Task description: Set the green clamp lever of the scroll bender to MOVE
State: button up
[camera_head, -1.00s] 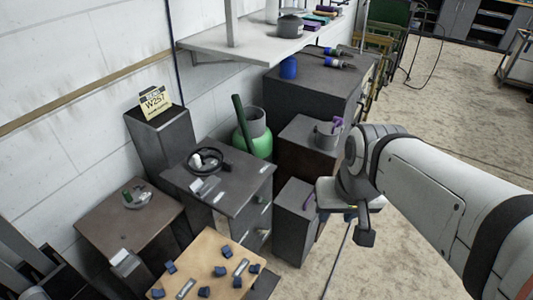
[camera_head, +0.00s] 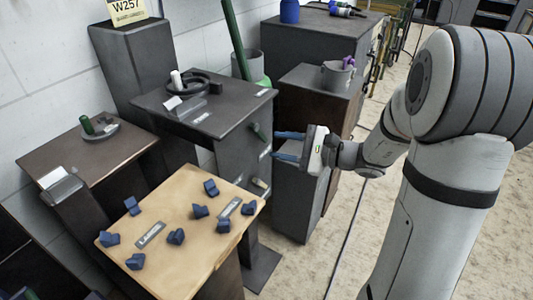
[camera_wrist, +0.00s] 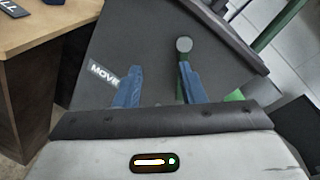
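The scroll bender (camera_head: 195,85), with a dark curled ring and a white post on top, stands on a dark grey cabinet. A short green lever (camera_head: 258,132) is on the cabinet's right-hand face, tilted. My gripper (camera_head: 275,146) points at this face, open and empty, its blue fingers just below and right of the lever. In the wrist view the gripper (camera_wrist: 157,82) has its fingers apart. A MOVE label (camera_wrist: 103,75) lies left of the left finger. Contact cannot be told.
A wooden-topped table (camera_head: 185,260) with several blue blocks stands in front. A pale-ended handle (camera_head: 260,183) is lower on the same cabinet face. A low grey pedestal (camera_head: 297,205) stands under my gripper. A grey pot (camera_head: 337,75) is behind. Open floor lies right.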

aim_at(263, 136)
jog(key=w+d+f+m+t+b, duration=0.2)
jog(key=w+f+t, duration=0.1)
jog(key=w+f, duration=0.1)
jog(key=x, duration=0.2)
jog(key=b+x, duration=0.1)
jog(key=x, duration=0.4)
jog(key=shift+r, duration=0.35)
grip_shut()
